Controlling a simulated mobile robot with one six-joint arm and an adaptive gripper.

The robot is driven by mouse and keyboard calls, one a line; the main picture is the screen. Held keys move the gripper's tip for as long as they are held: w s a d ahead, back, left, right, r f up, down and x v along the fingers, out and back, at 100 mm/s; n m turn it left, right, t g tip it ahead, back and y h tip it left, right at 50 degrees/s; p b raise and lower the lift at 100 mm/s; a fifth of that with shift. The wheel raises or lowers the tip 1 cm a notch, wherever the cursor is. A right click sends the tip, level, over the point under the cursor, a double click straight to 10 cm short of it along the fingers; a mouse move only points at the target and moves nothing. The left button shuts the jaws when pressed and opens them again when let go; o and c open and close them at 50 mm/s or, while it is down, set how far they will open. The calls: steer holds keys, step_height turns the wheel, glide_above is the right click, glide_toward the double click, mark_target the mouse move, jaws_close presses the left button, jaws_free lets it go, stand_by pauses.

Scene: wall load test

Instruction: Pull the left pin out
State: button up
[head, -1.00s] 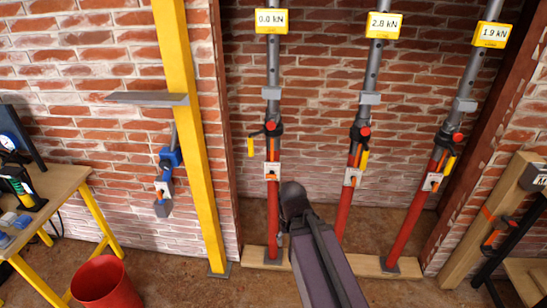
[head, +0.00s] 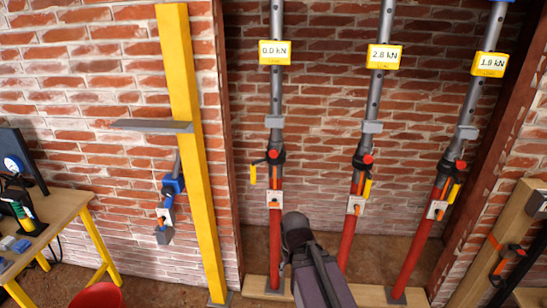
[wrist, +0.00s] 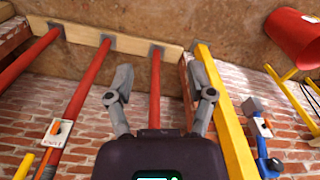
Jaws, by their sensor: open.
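The left prop (head: 275,240) stands upright with a red lower tube and a grey upper tube; its yellow readout (head: 274,52) shows 0.0 kN. A red knob (head: 273,154), which looks like the left pin's head, sits at its dark collar, with a yellow handle (head: 252,175) hanging beside it. My gripper (wrist: 161,88) is open and empty in the wrist view, with a red prop tube (wrist: 155,90) showing between and beyond its fingers. The pin is not visible in the wrist view. In the head view my arm hides the fingers.
Two more props stand to the right, the middle one (head: 347,235) reading 2.8 kN and the right one (head: 415,245) about 1.9 kN. A yellow post (head: 200,200) with a grey shelf stands left. A workbench (head: 60,220) and red bucket (head: 97,297) are further left.

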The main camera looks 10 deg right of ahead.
steer(key=o, duration=0.3)
steer(key=w+d+n+t+h+b, duration=0.1)
steer(key=w+d+n+t+h, duration=0.3)
steer(key=w, duration=0.4)
steer(key=n+t+h+b, duration=0.25)
steer(key=n+t, duration=1.05)
steer(key=n, duration=1.5)
glide_toward(273, 154)
steer(key=s+y, duration=0.1)
steer(key=s, duration=0.2)
steer(key=shift+s+a, duration=0.1)
steer(key=shift+a, duration=0.05)
steer(key=x, duration=1.3)
steer(key=shift+w, duration=0.4)
